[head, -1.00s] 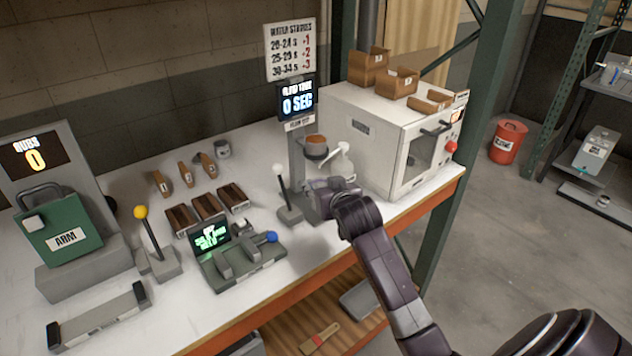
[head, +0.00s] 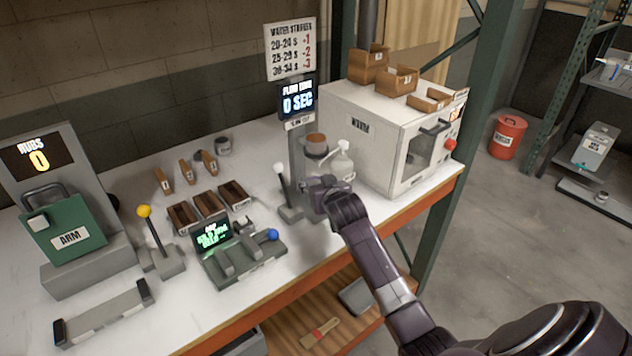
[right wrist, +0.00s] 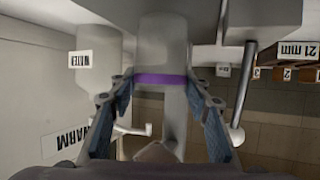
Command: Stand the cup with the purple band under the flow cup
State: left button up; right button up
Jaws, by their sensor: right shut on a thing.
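The cup with the purple band (right wrist: 160,79) is between the fingers of my right gripper (right wrist: 162,100), which is shut on it. In the upside-down right wrist view it looks upright, its base close to the grey stand foot; I cannot tell whether it touches. In the head view my right gripper (head: 318,188) is low in front of the stand column, below the flow cup (head: 316,147). The cup is mostly hidden there by my gripper. The flow cup is brownish and sits in a dark holder on the column. My left gripper is not in view.
A lever (head: 283,190) stands just left of my right gripper. A white water bottle (head: 341,163) is close behind it on the right, beside the white warming oven (head: 385,135).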

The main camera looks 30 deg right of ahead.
jog(key=o, duration=0.9)
jog(key=shift+o, duration=0.2)
jog(key=b+v, duration=0.1)
jog(key=v, duration=1.1)
